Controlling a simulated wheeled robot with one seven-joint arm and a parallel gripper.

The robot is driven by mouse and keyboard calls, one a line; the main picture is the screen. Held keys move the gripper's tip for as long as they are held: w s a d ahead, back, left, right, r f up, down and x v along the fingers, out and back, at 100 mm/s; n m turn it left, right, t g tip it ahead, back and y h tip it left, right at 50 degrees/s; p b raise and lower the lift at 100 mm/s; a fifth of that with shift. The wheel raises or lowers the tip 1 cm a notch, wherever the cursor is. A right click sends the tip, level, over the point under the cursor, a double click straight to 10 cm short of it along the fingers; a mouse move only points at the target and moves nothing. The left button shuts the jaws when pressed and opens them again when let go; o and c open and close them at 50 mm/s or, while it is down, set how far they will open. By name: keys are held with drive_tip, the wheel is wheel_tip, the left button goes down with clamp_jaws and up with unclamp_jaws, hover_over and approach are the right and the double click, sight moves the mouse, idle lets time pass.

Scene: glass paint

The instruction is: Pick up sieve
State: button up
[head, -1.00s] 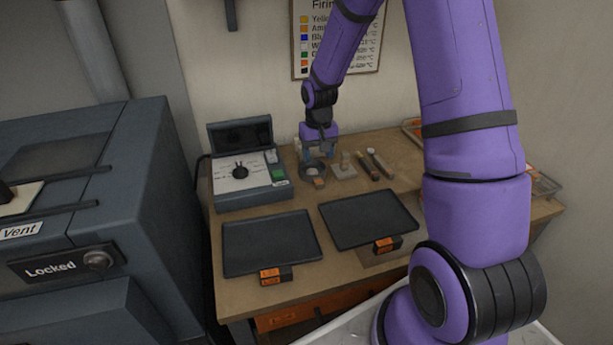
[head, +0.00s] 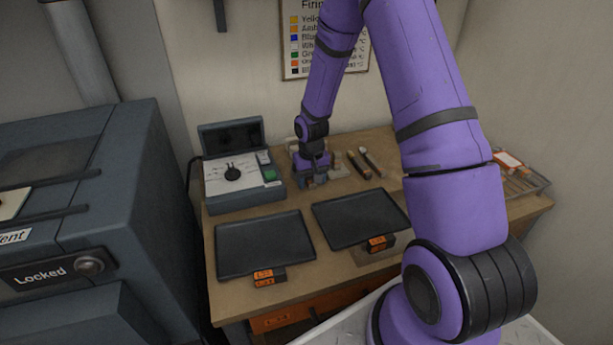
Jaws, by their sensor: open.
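My gripper (head: 315,180) is low over the back of the wooden table, right of the grey control box, pointing down. It is open. The sieve is hidden behind my gripper and wrist at this spot, so I cannot tell how the fingers lie around it.
The control box (head: 240,165) with raised lid stands close on the left. Two dark trays (head: 265,245) (head: 360,218) lie in front. Brush-like tools (head: 365,163) and a small light block (head: 338,168) are on the right. A wire rack (head: 522,180) stands far right.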

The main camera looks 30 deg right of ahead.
drive_tip(key=c, duration=1)
drive_tip(key=shift+r, duration=0.1)
drive_tip(key=shift+r, duration=0.5)
drive_tip(key=r, duration=0.1)
drive_tip(key=s+r, duration=0.1)
drive_tip(key=shift+r, duration=0.3)
drive_tip(key=s, duration=0.4)
drive_tip(key=s+a, duration=0.1)
drive_tip(key=s, duration=0.4)
drive_tip(key=s+r, duration=0.1)
drive_tip(key=s, duration=0.4)
drive_tip(key=shift+a+r, duration=0.1)
drive_tip(key=shift+a, duration=0.2)
drive_tip(key=shift+s, duration=0.35)
drive_tip(key=shift+s+a, duration=0.15)
